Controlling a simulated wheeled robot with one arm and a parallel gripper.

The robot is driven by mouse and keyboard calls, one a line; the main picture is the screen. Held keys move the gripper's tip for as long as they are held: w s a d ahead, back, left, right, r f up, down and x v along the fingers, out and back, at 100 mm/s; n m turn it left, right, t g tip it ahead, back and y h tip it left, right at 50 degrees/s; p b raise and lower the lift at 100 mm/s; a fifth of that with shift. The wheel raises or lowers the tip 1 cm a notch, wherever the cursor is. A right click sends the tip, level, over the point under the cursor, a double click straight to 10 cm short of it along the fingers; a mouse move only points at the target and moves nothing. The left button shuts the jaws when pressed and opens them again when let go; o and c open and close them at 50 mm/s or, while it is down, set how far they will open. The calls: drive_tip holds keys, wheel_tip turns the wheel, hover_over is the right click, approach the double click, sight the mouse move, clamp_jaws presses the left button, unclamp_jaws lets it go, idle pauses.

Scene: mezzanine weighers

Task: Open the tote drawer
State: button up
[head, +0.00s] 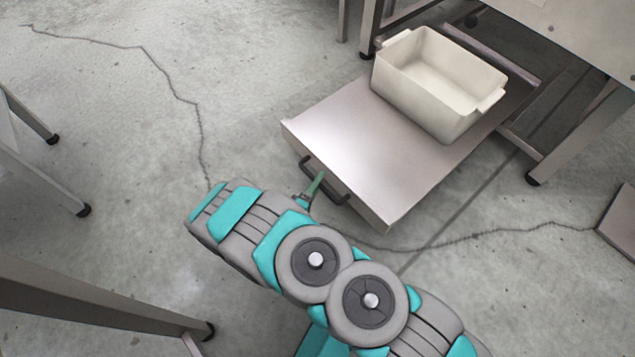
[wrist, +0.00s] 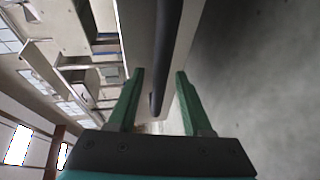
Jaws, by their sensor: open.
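The tote drawer (head: 345,130) is a flat steel tray standing well out from under a steel table. A cream tote (head: 440,85) with side lugs sits on its rear part, empty. The drawer's black bar handle (head: 335,193) is on its front face. My gripper (head: 315,186) is at the handle, with one green finger showing and the rest hidden by my arm. In the wrist view my gripper (wrist: 160,72) is open, and the dark handle bar (wrist: 168,40) runs between its two green fingers. I cannot tell whether either finger touches it.
The steel table (head: 585,30) stands at the upper right, one leg (head: 580,135) beside the drawer. Other steel legs (head: 45,175) stand at the left, and a steel frame (head: 100,300) crosses the lower left. The concrete floor (head: 110,130) left of the drawer is clear.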

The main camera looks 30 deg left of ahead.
drive_tip(key=s+r, duration=0.1)
drive_tip(key=s, duration=0.6)
drive_tip(key=shift+s+d+r, duration=0.2)
drive_tip(key=shift+s, duration=0.05)
drive_tip(key=shift+w, duration=0.15)
drive_tip(key=w, duration=0.3)
drive_tip(key=w+f, duration=0.1)
drive_tip(key=w, duration=0.3)
drive_tip(key=shift+w+a+f, duration=0.15)
drive_tip(key=shift+w+f, duration=0.05)
drive_tip(key=shift+w, duration=0.45)
